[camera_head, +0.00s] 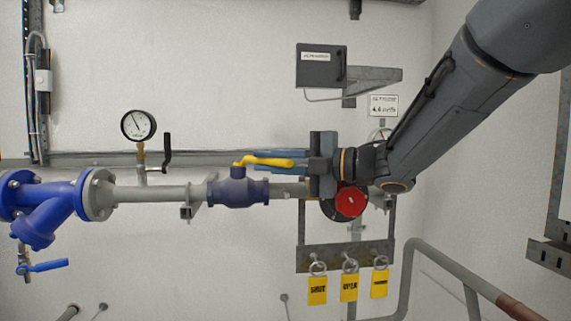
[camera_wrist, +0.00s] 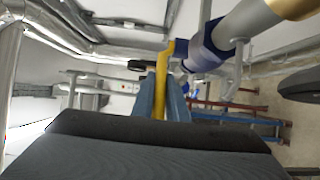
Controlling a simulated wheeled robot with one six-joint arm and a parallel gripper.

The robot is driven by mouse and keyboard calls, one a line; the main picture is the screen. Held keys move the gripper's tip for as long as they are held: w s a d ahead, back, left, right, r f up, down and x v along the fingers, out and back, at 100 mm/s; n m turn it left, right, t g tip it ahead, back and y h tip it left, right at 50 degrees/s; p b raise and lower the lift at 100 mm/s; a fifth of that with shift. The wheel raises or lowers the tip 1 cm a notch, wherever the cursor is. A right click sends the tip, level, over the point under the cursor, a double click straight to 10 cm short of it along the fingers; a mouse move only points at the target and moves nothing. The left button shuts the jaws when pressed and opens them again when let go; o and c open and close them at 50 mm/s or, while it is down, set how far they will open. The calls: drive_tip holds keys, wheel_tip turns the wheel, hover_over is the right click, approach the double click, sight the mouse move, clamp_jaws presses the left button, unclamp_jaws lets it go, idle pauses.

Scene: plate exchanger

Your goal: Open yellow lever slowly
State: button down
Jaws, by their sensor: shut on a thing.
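The yellow lever (camera_head: 262,161) sits on top of a blue ball valve (camera_head: 238,190) in a grey horizontal pipe. In the head view the lever points right, roughly along the pipe. My gripper (camera_head: 275,160) comes in from the right, and its blue fingers are shut on the lever's right end. In the wrist view the yellow lever (camera_wrist: 161,85) runs between the two blue fingers (camera_wrist: 160,100). The blue valve (camera_wrist: 212,50) shows beyond it, upper right. The fingers hide part of the lever's outer end.
A pressure gauge (camera_head: 138,126) with a black handle stands on the pipe at left. A blue strainer (camera_head: 50,205) is further left. Yellow tags (camera_head: 348,288) hang from a bracket below my gripper. A red round part (camera_head: 349,202) is just below my wrist. A grey handrail (camera_head: 450,262) is lower right.

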drive_tip(key=shift+r, duration=0.1)
drive_tip(key=c, duration=1.7)
unclamp_jaws()
drive_tip(key=shift+c, duration=0.2)
drive_tip(key=shift+d, duration=0.15)
drive_tip(key=shift+d, duration=0.3)
drive_tip(key=b+v, duration=0.2)
drive_tip(key=v, duration=0.5)
drive_tip(key=shift+b, duration=0.4)
